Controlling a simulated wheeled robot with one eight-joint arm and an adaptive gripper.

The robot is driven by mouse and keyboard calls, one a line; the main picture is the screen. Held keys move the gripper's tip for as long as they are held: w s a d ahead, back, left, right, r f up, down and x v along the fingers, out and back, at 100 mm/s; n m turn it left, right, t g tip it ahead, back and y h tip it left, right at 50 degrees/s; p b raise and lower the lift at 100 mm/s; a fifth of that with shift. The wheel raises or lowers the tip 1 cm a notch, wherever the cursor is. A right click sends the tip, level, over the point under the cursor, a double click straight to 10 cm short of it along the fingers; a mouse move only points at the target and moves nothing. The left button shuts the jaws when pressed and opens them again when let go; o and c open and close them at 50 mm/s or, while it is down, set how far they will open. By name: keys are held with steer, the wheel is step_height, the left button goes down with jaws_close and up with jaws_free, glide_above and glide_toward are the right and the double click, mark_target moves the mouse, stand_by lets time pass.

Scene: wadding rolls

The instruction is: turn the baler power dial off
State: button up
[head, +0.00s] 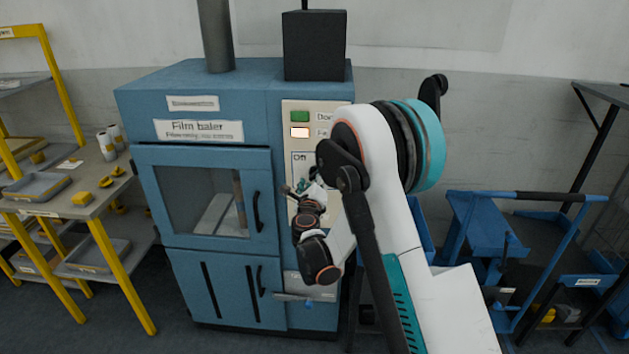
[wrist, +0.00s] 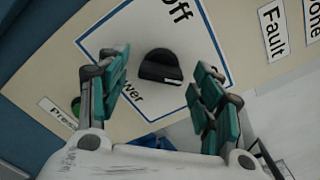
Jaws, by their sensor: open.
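The blue film baler (head: 205,250) stands left of centre in the head view, with a pale control panel on its right front. In the wrist view the black power dial (wrist: 160,66) sits inside a blue-outlined square (wrist: 150,22) with "Off" printed at one side and a partly hidden word ending in "wer" at the other. I cannot tell where the dial points. My gripper (wrist: 163,72) is open, its teal-padded fingers on either side of the dial; contact is not visible. In the head view my gripper (head: 304,188) is in front of the panel, and my arm hides much of it.
A green button (wrist: 76,105) lies beside a "Press" label. A green lamp (head: 299,117) and a lit pale lamp (head: 299,133) are above the dial. A yellow-framed bench (head: 62,195) stands left, a blue cart (head: 480,235) right.

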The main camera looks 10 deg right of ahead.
steer(key=shift+w+d, duration=0.1)
steer(key=shift+w, duration=0.15)
steer(key=c, duration=1.1)
steer(key=shift+o, duration=0.2)
